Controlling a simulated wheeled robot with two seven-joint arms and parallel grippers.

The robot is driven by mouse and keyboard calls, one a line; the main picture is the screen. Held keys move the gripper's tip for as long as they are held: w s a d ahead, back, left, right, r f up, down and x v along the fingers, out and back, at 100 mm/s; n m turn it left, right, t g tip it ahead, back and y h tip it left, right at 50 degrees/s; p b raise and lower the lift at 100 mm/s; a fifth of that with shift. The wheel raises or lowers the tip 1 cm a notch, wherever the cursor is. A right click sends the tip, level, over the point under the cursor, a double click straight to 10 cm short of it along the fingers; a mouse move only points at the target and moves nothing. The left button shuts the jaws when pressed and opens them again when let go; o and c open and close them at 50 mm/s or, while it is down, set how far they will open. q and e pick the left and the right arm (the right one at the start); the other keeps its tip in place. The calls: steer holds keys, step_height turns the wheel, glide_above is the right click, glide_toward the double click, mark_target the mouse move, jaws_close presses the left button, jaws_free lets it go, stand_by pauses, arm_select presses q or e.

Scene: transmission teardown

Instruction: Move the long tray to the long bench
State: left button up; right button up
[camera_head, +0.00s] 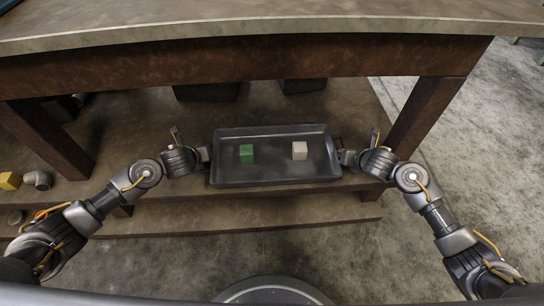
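The long tray (275,180) is dark grey and shallow, and it is at the lower shelf under the bench, near the shelf's front edge. A green cube (246,152) lies in its left part and a whitish cube (299,150) in its right part. My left gripper (205,154) is at the tray's left end and my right gripper (344,156) is at its right end, both at handle height. The fingers are too small and overlapped to show whether they are closed. I cannot tell whether the tray rests on the shelf or is slightly raised.
The bench top (270,24) overhangs the shelf (150,125), with a leg (428,112) close to my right arm and another (50,140) at the left. A yellow block (9,181) and a grey pipe fitting (40,180) lie far left. Concrete floor (470,180) is open at right.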

arm_select(q)
jaws_close()
arm_select(e)
jaws_close()
stand_by(0.5)
stand_by(0.7)
arm_select(q)
steer(key=shift+w+r, duration=0.15)
steer(key=shift+r, duration=0.05)
arm_select(e)
steer(key=shift+w+r, duration=0.2)
